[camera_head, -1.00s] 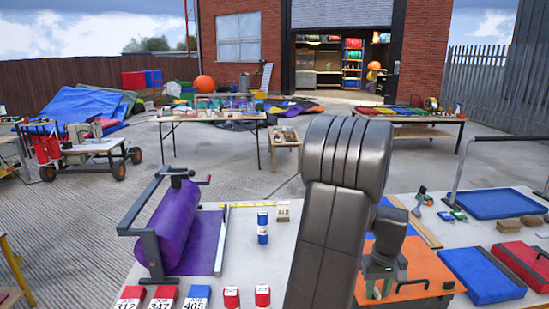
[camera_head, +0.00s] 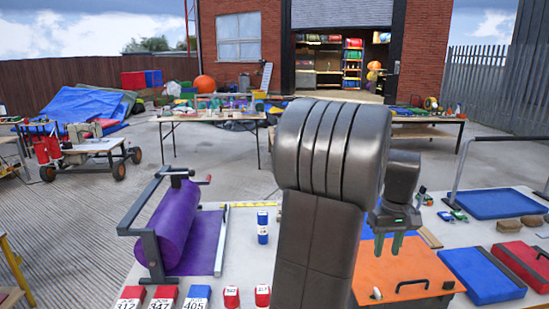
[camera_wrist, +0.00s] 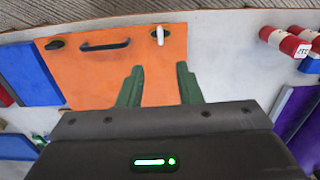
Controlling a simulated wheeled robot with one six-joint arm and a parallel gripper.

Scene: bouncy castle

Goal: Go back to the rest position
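My gripper (camera_head: 388,244) has two green fingers and hangs above the orange board (camera_head: 412,268) on the worktable. In the wrist view my gripper (camera_wrist: 160,80) shows its fingers spread apart with nothing between them. The orange board also shows in the wrist view (camera_wrist: 112,75), with a dark handle and a small white piece on it. My dark arm link covers the middle of the table in the head view.
A purple roll (camera_head: 170,232) in a frame stands at left on the table. Red and blue blocks (camera_head: 197,296) line the front edge. A blue tray (camera_head: 494,203), a blue panel (camera_head: 480,276) and a red box (camera_head: 522,263) lie at right. Other tables stand behind.

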